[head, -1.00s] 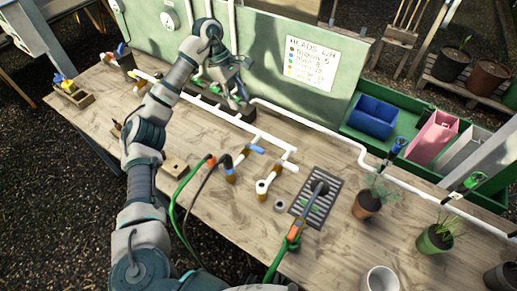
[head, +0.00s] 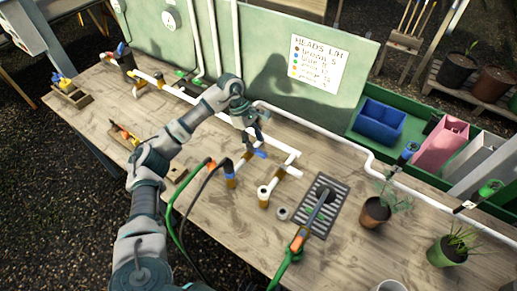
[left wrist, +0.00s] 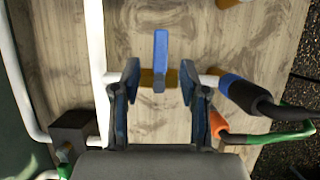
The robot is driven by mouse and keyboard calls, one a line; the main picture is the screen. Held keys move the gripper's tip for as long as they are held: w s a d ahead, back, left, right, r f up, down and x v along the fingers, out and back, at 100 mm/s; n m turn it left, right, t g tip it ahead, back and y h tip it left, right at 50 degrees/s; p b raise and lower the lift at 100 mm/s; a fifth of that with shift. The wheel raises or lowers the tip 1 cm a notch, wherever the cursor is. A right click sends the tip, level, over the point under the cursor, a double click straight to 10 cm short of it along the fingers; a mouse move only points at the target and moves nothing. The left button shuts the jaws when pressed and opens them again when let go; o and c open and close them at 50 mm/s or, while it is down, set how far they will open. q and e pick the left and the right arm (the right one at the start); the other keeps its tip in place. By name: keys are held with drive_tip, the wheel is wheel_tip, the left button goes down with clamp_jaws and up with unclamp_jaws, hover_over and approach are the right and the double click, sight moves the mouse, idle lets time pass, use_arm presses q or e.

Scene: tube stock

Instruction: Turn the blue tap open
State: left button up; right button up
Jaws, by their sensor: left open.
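The blue tap (head: 260,153) has a bar-shaped blue handle and sits on a white pipe branch above the wooden bench. In the left wrist view the blue handle (left wrist: 160,52) points away from me along the picture's upright direction, across the white pipe. My left gripper (head: 251,140) is over the tap, pointing down. In the left wrist view its two fingers (left wrist: 160,80) are open on either side of the handle, with a gap on each side. In the head view the gripper hides part of the tap. My right gripper is in neither view.
A blue connector (head: 230,178) with a black hose joins the pipe close to the tap. A green hose (head: 174,220) with an orange connector runs nearby. A drain grate (head: 329,190) lies to the right. A green upright panel (head: 270,52) stands behind the pipes.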

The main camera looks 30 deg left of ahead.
sight(259, 151)
use_arm(q)
drive_tip(key=x, duration=0.3)
drive_tip(key=shift+d+f, duration=0.1)
drive_tip(key=shift+f, duration=0.15)
drive_tip(key=shift+d+f, duration=0.15)
drive_tip(key=shift+d, duration=0.35)
drive_tip(key=shift+a, duration=0.3)
clamp_jaws()
